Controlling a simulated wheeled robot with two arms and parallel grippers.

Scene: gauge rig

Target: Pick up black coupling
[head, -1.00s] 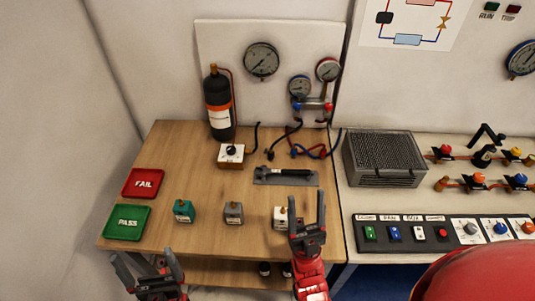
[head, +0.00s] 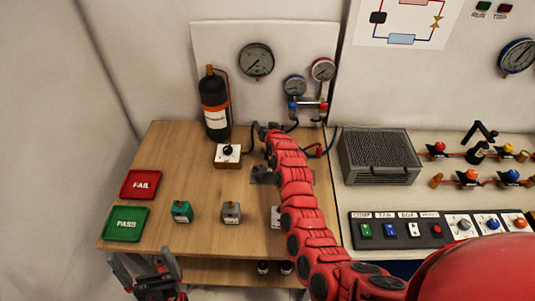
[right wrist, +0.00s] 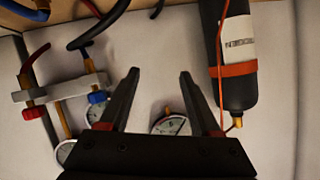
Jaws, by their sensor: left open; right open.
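I cannot make out the black coupling for certain; the spot where a black hose end lay on the table is now behind my right arm in the head view. In the right wrist view, a black hose (right wrist: 97,28) loops from the manifold (right wrist: 62,88) and leaves at the top edge. A short black hose piece (right wrist: 156,10) shows near the top middle. My right gripper (right wrist: 159,72) is open and empty, its fingers toward the back panel. In the head view the right gripper (head: 267,129) is near the table's back edge. My left gripper (head: 140,257) is open and empty at the front left.
A black cylinder (head: 215,105) stands at the back left, beside a block with a black knob (head: 228,153). Gauges (head: 256,61) are on the back panel. Red (head: 140,184) and green (head: 125,224) trays lie at left. A mesh box (head: 379,157) stands to the right.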

